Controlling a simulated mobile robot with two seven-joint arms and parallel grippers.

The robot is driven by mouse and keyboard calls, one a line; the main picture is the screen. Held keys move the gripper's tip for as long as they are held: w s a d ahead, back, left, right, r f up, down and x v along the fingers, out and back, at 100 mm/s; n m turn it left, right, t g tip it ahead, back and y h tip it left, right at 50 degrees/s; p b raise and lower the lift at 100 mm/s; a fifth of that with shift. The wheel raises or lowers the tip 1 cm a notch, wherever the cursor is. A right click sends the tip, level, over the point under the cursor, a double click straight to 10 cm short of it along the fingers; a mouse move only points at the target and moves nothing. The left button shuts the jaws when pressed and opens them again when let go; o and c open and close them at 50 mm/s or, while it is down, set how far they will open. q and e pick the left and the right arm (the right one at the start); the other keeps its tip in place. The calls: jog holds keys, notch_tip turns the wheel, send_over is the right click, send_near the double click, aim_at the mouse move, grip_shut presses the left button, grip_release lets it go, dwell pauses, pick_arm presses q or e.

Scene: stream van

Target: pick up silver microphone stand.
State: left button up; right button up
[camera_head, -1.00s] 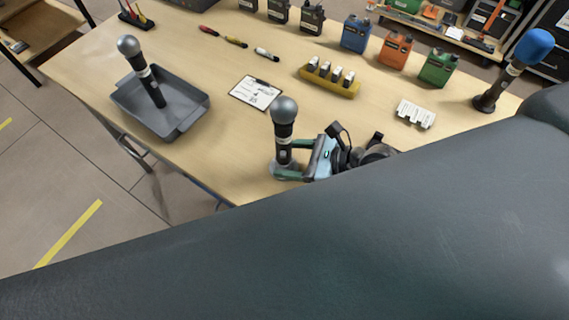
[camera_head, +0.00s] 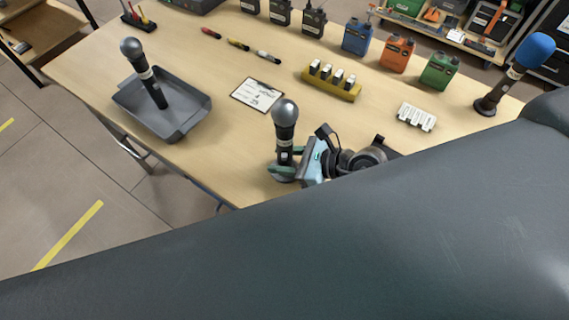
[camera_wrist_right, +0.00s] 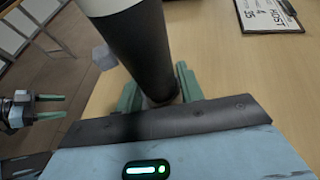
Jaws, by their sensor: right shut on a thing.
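A microphone with a silver-grey ball head and black body (camera_head: 285,135) stands upright near the table's front edge. Its base is partly hidden by my right gripper (camera_head: 285,159). The gripper is shut on its lower body, with green fingers on either side. In the right wrist view the dark body (camera_wrist_right: 143,50) rises between the fingers of my right gripper (camera_wrist_right: 160,93). I cannot tell whether the base touches the table. My left gripper (camera_wrist_right: 48,107) shows at the left of the wrist view, its two fingers apart and empty.
A blue-headed microphone (camera_head: 517,68) stands at right. A clipboard (camera_head: 257,94) and a yellow battery holder (camera_head: 330,88) lie behind.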

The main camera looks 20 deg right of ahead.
aim_at(282, 152)
jog(key=shift+r+p, duration=0.3)
jog(key=shift+r, duration=1.4)
jog(key=shift+s+a+r, duration=0.1)
jog(key=shift+a+r, duration=0.05)
jog(key=shift+r, duration=0.1)
pick_arm(q)
jog(key=shift+w+a+r+t+p, duration=0.1)
jog(key=shift+w+r+t+p, duration=0.15)
jog(key=shift+r, duration=0.2)
jog(key=shift+w+r+t+p, duration=0.1)
jog(key=shift+w+r, duration=0.25)
jog(key=shift+r, duration=0.1)
pick_arm(e)
jog(key=s+a+r, duration=0.1)
jog(key=s+a, duration=0.9)
jog(key=a, duration=0.1)
jog(key=shift+s+a, duration=0.25)
jog(key=shift+s, duration=0.1)
